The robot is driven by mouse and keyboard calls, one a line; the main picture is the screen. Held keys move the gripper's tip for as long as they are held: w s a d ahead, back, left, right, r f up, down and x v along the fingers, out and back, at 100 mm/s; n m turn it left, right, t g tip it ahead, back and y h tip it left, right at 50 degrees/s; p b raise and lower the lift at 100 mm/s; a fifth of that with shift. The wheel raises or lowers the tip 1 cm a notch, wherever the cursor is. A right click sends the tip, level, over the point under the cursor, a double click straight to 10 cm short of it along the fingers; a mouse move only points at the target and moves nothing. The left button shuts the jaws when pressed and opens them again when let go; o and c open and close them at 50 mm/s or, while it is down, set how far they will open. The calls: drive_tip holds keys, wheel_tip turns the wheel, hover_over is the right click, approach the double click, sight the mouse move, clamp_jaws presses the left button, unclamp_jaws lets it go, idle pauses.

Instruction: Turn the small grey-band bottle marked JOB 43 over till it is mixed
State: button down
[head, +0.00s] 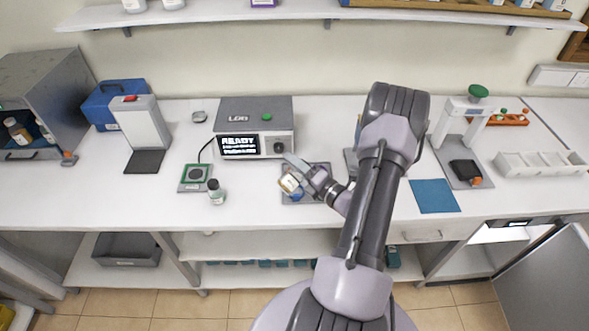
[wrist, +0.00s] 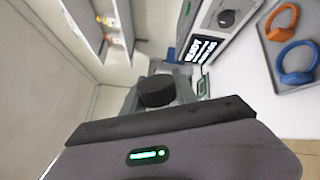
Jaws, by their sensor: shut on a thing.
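My gripper (head: 303,174) is shut on a small bottle (head: 289,184) and holds it tilted over the grey tray in the head view. The bottle has a pale label and some amber showing; its band colour and job mark are too small to read. In the wrist view its round black cap (wrist: 157,90) sits between the fingers of my gripper (wrist: 160,98), and the bottle's body is hidden. Another small bottle (head: 216,192), with a dark cap, stands upright on the bench to the left.
The grey tray (head: 323,170) holds a blue ring (wrist: 298,62) and an orange ring (wrist: 283,22). The LDB instrument (head: 254,112) reads READY behind it, with a green-topped pad (head: 195,174) to its left. A blue mat (head: 434,196) lies at right. Front-left bench is clear.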

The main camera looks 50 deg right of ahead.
drive_tip(key=shift+r, duration=0.1)
drive_tip(key=n+b, duration=1.2)
drive_tip(key=n, duration=0.1)
drive_tip(key=shift+n, duration=0.4)
